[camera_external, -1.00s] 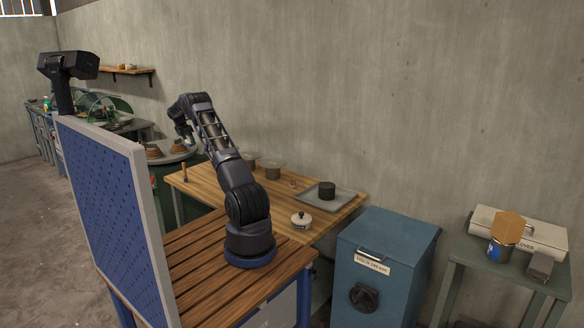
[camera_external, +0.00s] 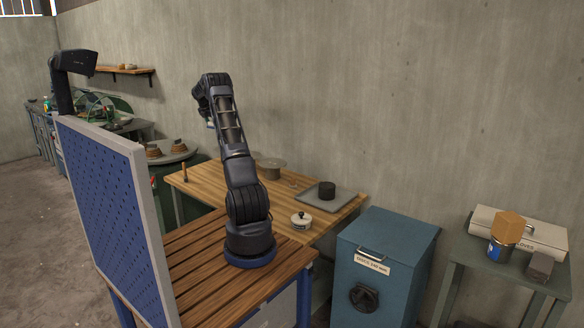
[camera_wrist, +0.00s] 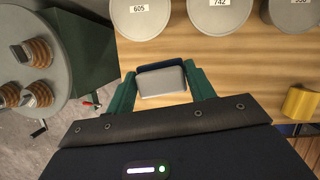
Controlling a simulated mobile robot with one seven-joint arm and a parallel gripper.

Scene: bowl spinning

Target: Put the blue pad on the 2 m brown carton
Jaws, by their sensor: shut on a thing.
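My gripper (camera_wrist: 161,84) has its two green fingers closed on the sides of a small block, grey on the near face with a dark blue edge behind; I take it as the blue pad (camera_wrist: 160,67). In the external view my gripper (camera_external: 210,122) is raised above the wooden table, and the pad is too small to make out there.
Below my gripper is a wooden table (camera_external: 205,190) with several labelled round grey lids (camera_wrist: 219,12) and a yellow piece (camera_wrist: 300,103). A grey turntable (camera_wrist: 35,95) with copper coils stands left. A blue cabinet (camera_external: 385,240) stands between the table and the green side table (camera_external: 470,255).

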